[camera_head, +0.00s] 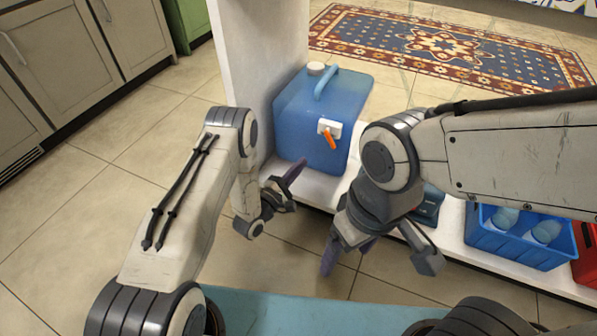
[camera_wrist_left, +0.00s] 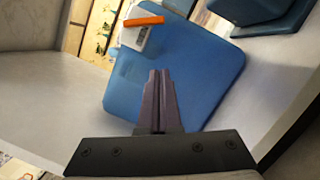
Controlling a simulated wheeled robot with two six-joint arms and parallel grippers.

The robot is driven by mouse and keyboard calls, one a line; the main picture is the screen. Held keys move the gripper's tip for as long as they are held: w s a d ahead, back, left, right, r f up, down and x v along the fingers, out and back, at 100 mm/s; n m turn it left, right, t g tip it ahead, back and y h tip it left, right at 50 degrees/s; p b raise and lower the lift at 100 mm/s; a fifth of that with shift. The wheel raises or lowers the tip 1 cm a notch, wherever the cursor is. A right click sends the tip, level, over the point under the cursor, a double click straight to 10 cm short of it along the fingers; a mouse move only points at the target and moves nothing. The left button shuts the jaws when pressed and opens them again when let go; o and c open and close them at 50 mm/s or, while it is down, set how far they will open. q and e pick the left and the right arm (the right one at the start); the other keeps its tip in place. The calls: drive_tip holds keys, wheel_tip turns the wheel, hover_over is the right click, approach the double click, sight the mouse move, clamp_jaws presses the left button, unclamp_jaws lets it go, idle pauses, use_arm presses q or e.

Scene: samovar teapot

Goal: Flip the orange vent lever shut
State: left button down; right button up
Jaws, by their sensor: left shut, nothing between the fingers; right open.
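The orange vent lever (camera_head: 328,138) sits on a white plate (camera_head: 332,127) on the front of the blue jug (camera_head: 306,118). In the left wrist view the orange lever (camera_wrist_left: 144,21) shows beyond the fingertips, across the top of the white plate (camera_wrist_left: 135,40). My left gripper (camera_head: 296,168) is shut and empty, with its purple fingers in front of the jug and below the lever. Its fingers also show in the left wrist view (camera_wrist_left: 158,75), apart from the lever.
The jug stands on a white shelf (camera_head: 318,190) beside an upright white panel (camera_head: 258,50). A blue crate (camera_head: 515,250) with light blue items stands at the right, by a red container (camera_head: 588,262). My right arm crosses in front of the shelf.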

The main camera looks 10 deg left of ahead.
sight(331, 138)
use_arm(q)
drive_tip(key=w+d+r+b, duration=0.2)
drive_tip(key=w+d+b, duration=0.2)
drive_tip(key=d, duration=0.2)
drive_tip(key=shift+d+r, duration=0.2)
drive_tip(key=shift+r, duration=0.15)
drive_tip(key=shift+d, duration=0.1)
